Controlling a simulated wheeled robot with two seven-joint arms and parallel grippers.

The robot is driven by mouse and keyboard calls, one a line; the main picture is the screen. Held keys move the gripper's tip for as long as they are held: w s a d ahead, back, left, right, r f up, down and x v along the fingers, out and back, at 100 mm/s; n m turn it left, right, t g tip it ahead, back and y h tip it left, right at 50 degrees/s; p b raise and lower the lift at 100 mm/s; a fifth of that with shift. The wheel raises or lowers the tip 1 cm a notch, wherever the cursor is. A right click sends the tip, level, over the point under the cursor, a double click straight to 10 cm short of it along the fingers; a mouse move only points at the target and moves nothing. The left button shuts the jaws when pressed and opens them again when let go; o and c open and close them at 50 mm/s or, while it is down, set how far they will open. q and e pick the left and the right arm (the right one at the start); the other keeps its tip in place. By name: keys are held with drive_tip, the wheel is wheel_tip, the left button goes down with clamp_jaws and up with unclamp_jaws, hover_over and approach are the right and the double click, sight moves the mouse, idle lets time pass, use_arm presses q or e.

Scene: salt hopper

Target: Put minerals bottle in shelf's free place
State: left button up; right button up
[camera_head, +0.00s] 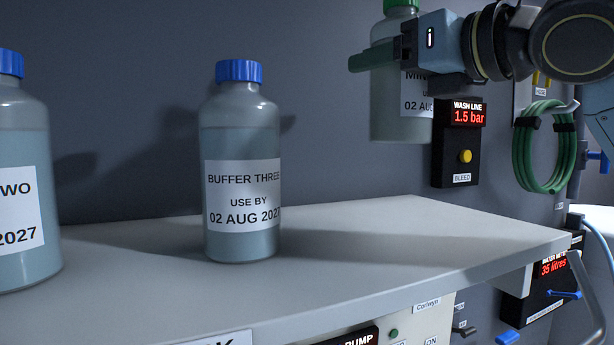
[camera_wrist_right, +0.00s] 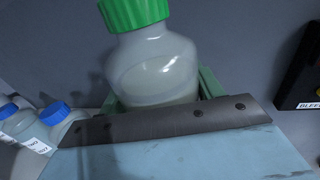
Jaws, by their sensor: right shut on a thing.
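The minerals bottle (camera_head: 391,115) has a green cap and a white label that starts "MIN". My right gripper (camera_head: 374,57) is shut on it and holds it upright in the air above the right part of the shelf (camera_head: 400,262). Its base is clear of the shelf surface. In the right wrist view the bottle (camera_wrist_right: 152,65) stands between the green fingers (camera_wrist_right: 160,98). The gripper covers part of its label and upper body in the head view. The shelf's right part, beside the Buffer Three bottle (camera_head: 240,140), is bare. My left gripper is not in view.
A second blue-capped bottle (camera_head: 22,170), labelled "WO" at its visible edge, stands at the far left. A wash line display box (camera_head: 458,145) and a coiled green hose (camera_head: 540,150) are on the wall at right. A pump panel lies below the shelf.

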sight(393, 117)
wheel_tip(393, 117, down, 5)
drive_tip(key=shift+s+r, duration=0.1)
drive_tip(key=shift+s, duration=0.05)
drive_tip(key=shift+f, duration=2.5)
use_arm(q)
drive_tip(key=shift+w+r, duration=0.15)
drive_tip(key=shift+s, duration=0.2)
use_arm(e)
drive_tip(key=o, duration=1.3)
drive_tip(key=shift+f, duration=0.2)
drive_tip(key=shift+o, duration=0.2)
